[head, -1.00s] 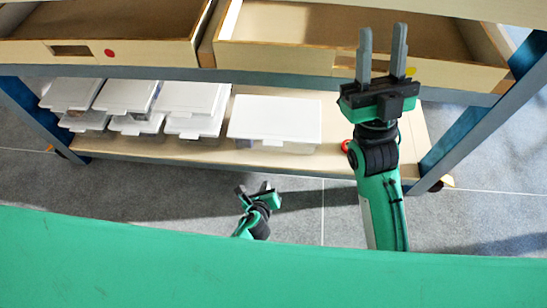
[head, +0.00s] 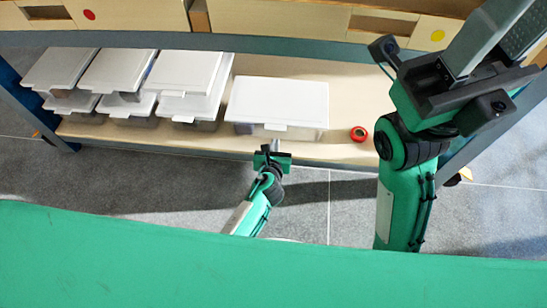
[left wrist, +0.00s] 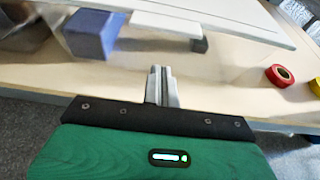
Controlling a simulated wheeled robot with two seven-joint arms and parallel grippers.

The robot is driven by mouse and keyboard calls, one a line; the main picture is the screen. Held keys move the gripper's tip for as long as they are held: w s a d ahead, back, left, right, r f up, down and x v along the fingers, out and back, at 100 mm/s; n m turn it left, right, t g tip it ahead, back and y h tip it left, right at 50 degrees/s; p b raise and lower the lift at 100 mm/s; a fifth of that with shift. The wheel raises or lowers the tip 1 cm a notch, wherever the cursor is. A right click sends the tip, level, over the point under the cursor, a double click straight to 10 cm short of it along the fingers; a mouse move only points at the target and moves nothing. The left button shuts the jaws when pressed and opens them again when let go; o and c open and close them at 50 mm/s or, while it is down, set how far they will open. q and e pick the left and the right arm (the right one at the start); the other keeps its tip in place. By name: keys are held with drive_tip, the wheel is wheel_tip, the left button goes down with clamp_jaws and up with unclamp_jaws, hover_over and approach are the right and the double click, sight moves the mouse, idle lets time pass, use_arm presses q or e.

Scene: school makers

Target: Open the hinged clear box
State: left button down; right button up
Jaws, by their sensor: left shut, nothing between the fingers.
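The clear box with a pale, shut lid (head: 280,97) stands on the low shelf, right of the stacked boxes. In the left wrist view its lid (left wrist: 230,15) spans the top, with a white front tab (left wrist: 165,25); a blue block (left wrist: 88,35) and a small dark block (left wrist: 199,45) show beneath the lid. My left gripper (head: 275,145) is shut and empty, just in front of and below the box's front edge; its fingertips (left wrist: 162,72) point at the front wall. Contact cannot be told. My right gripper (head: 505,40) is raised at upper right, fingers apart.
Several similar lidded boxes (head: 186,72) are stacked at left on the wooden shelf (head: 345,100). A red tape roll (head: 358,134) lies right of the box, also seen in the left wrist view (left wrist: 280,75). Drawers (head: 280,20) hang above. Shelf space right of the box is mostly clear.

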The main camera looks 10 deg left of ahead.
use_arm(q)
drive_tip(key=shift+b+x, duration=0.35)
drive_tip(key=shift+x, duration=0.7)
drive_tip(key=r, duration=0.2)
drive_tip(key=shift+s+r+p, duration=0.25)
drive_tip(key=shift+r+p, duration=0.05)
drive_tip(key=shift+r, duration=0.8)
